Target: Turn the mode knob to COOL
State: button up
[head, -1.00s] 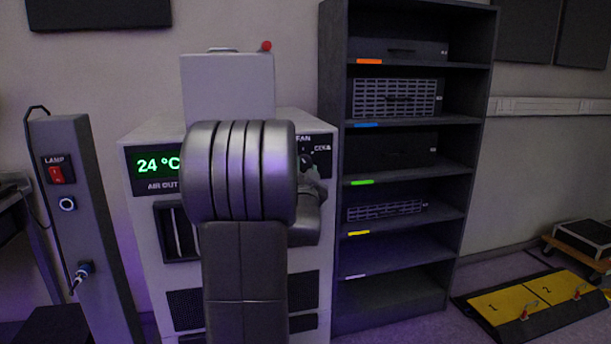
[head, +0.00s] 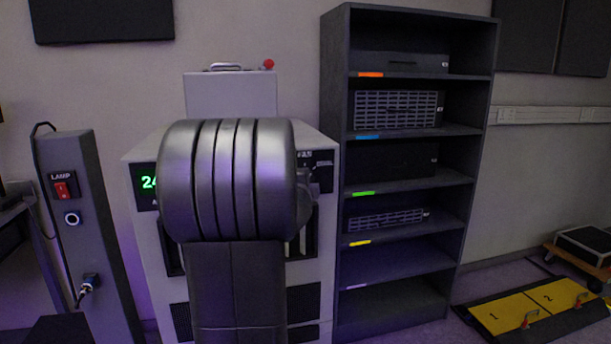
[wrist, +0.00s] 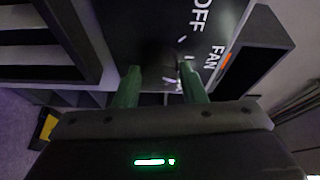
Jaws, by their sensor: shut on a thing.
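The mode panel is on the upper right of a light grey climate unit (head: 143,230) in the head view, partly covered by my arm. In the wrist view the black panel (wrist: 120,25) shows OFF and FAN labels and small white marks. The dark mode knob (wrist: 163,60) is hard to make out against it. My gripper's green fingers (wrist: 161,86) stand on either side of the knob, shut on it. In the head view my arm hides the fingers. I cannot tell where the knob points, and COOL is not readable now.
A dark shelf rack (head: 470,150) stands close at the unit's right. A lamp post (head: 85,220) with a red switch (head: 63,187) stands at its left. A box (head: 230,92) sits on top of the unit. Yellow floor panels (head: 535,303) lie at the lower right.

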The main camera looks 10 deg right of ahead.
jog(key=m+p, duration=0.1)
jog(key=m+g+p, duration=0.1)
jog(key=p, duration=0.1)
jog(key=m+y+p, duration=0.1)
jog(key=m, duration=0.1)
jog(key=shift+d+r+g, duration=0.1)
jog(key=shift+r+g, duration=0.2)
jog(key=shift+f+m+y+p, duration=0.1)
jog(key=shift+m+y+p, duration=0.2)
jog(key=shift+p, duration=0.05)
jog(key=o, duration=1)
jog(key=shift+p+v, duration=1.05)
jog(key=shift+v, duration=5.9)
